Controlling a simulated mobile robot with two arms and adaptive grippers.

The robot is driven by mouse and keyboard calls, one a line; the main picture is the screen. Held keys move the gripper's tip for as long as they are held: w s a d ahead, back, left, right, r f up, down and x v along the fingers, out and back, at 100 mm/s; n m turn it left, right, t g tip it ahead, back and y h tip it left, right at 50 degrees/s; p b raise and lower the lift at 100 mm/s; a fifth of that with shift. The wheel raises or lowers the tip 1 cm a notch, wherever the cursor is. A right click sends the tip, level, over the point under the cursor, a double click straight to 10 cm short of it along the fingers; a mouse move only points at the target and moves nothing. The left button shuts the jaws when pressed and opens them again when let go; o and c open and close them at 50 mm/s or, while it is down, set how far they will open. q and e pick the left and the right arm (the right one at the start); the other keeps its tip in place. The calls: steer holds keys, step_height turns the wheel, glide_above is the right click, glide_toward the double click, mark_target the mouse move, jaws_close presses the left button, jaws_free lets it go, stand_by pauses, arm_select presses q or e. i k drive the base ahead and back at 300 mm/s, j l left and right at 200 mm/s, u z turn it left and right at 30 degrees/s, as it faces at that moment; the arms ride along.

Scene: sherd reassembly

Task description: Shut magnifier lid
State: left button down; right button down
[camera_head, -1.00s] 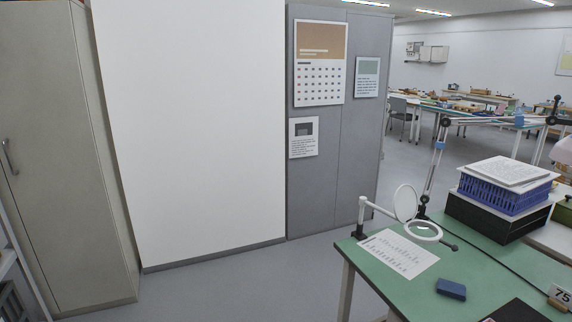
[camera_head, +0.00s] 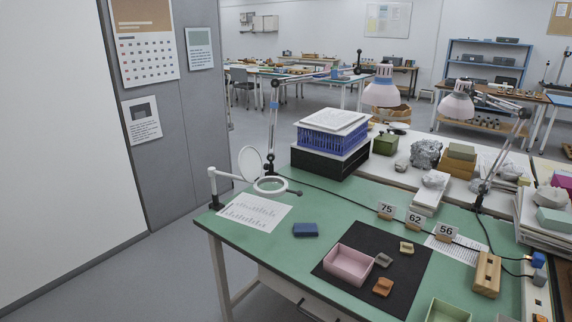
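The magnifier (camera_head: 271,186) stands at the left end of the green-topped table, on a white arm clamped near the table's left edge. Its round white lid (camera_head: 250,164) is raised, tilted up steeply behind and to the left of the lens ring. The ring lies roughly level above a printed sheet. Neither of my grippers is in view.
The green table (camera_head: 270,240) holds a printed sheet (camera_head: 254,212), a blue block (camera_head: 305,230), a black mat (camera_head: 330,268) with a pink tray (camera_head: 348,266) and sherds, and number cards. A blue basket (camera_head: 333,138) and lamps stand behind. Floor left of the table is clear.

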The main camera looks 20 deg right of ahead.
mark_target(249, 162)
steer(key=i+j+z, duration=0.15)
steer(key=z, duration=0.25)
steer(key=i+j+z, duration=0.1)
steer(key=z, duration=0.3)
steer(key=j+z, duration=0.25)
steer(key=z, duration=0.2)
steer(key=i+j+z, duration=0.1)
steer(key=j+z, duration=0.45)
steer(key=j, duration=0.45)
steer(key=j+z, duration=0.15)
steer(key=j, duration=0.45)
steer(key=j+z, duration=0.15)
steer(key=j, duration=0.45)
steer(key=k+j+z, duration=0.15)
steer(key=j, duration=0.45)
steer(key=j+z, duration=0.15)
steer(key=j, duration=0.45)
steer(key=k, duration=0.05)
